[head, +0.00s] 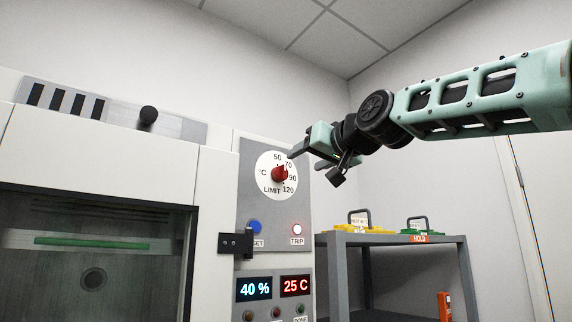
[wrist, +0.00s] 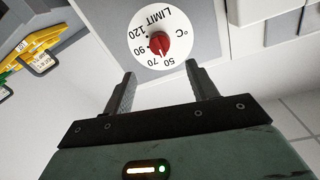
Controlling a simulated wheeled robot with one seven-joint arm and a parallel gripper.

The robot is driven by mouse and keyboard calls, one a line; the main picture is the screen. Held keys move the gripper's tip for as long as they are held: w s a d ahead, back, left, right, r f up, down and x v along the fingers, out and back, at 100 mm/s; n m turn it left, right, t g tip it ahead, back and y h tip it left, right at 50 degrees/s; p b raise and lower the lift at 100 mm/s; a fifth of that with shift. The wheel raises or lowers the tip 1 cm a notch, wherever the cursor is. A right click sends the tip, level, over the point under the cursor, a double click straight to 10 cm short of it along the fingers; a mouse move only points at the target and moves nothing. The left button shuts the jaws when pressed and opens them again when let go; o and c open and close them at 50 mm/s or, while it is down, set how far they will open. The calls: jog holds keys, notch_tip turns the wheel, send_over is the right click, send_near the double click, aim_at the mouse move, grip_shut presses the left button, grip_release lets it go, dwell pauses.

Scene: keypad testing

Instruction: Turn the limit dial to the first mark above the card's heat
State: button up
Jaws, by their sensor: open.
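The limit dial (head: 262,161) is a white disc with a red knob (head: 279,174) on a grey panel, marked 50, 70, 90 and 120 °C. The knob's pointer appears to face the 50–70 side; its exact setting is unclear. In the wrist view the dial (wrist: 143,31) and red knob (wrist: 158,45) are upside down beyond my fingertips. My gripper (head: 308,158) is open and empty, just right of and above the dial, apart from the knob. It also shows in the wrist view (wrist: 160,75). A small white card (head: 360,217) stands by the yellow tray; its writing is too small to read.
Below the dial are a blue button (head: 255,227), a lit TRIP lamp (head: 297,229) and displays reading 40 % (head: 254,289) and 25 C (head: 295,286). A black latch (head: 236,244) sticks out at left. A grey shelf (head: 390,239) holds yellow and green trays at right.

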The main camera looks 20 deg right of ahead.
aim_at(285, 170)
jog(key=p+x, duration=0.3)
jog(key=x, duration=0.7)
jog(key=c, duration=1)
